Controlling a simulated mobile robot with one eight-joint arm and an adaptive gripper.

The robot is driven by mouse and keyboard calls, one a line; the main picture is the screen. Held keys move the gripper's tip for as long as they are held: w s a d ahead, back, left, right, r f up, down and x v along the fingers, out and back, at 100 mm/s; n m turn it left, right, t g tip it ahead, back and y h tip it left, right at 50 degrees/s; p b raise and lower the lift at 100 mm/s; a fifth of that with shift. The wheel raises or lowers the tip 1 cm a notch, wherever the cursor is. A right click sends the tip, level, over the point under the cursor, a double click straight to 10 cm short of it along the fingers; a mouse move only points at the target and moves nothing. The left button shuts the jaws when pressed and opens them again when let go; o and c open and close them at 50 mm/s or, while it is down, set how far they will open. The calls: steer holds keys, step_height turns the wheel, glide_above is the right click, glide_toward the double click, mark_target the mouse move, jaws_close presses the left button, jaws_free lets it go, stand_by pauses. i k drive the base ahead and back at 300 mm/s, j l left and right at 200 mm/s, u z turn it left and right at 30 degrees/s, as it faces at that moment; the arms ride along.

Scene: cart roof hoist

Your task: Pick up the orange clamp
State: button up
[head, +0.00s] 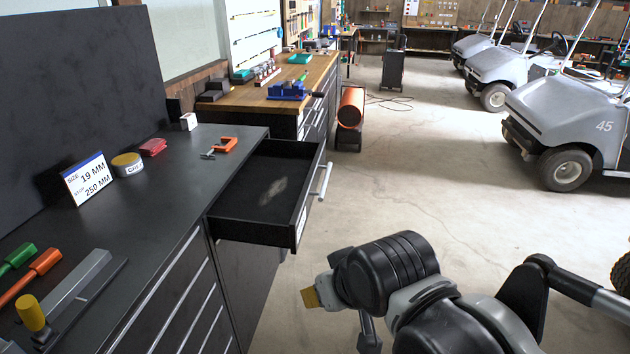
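The orange clamp (227,145) lies on the dark worktop near its far right end, just behind the open drawer. Its thin metal screw and bar point to the left. My arm is in the lower right of the head view, over the floor and well apart from the clamp. At the arm's end, part of my gripper (368,335) seems to show low in the picture, mostly hidden by the arm and cut by the lower edge. I cannot tell whether it is open or shut.
An open drawer (225,227) juts out over the floor beside the clamp. A size sign (88,180), a yellow tin (127,164), a red item (153,147) and a small white box (188,121) stand on the worktop. Green and orange-handled tools lie nearer.

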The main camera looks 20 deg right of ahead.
mark_target(232, 140)
steer(key=i+l, duration=0.35)
steer(key=i, duration=0.25)
steer(key=i+l+u, duration=0.1)
steer(key=i+l, duration=0.2)
steer(key=i, duration=0.3)
steer(key=i+l, duration=0.4)
steer(key=i, duration=0.15)
